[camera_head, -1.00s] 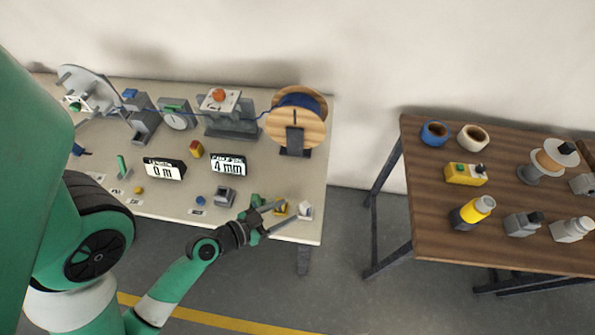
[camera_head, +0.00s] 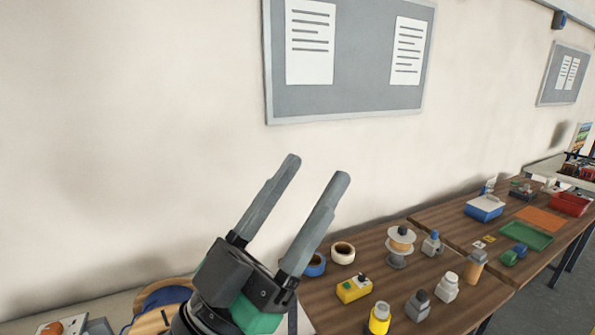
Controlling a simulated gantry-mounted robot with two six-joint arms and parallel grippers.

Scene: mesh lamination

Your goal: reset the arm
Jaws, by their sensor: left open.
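My left gripper (camera_head: 318,172) is large in the middle of the head view, raised in front of the wall. Its two long grey fingers point up and to the right, spread apart with nothing between them. Its dark body with a green part hides some of the tables behind it. My right gripper is not in the picture. The wooden cable spool (camera_head: 160,304) shows only in part at the bottom left, beside the gripper's wrist.
Farther along are trays (camera_head: 527,234). A notice board (camera_head: 366,60) hangs on the wall.

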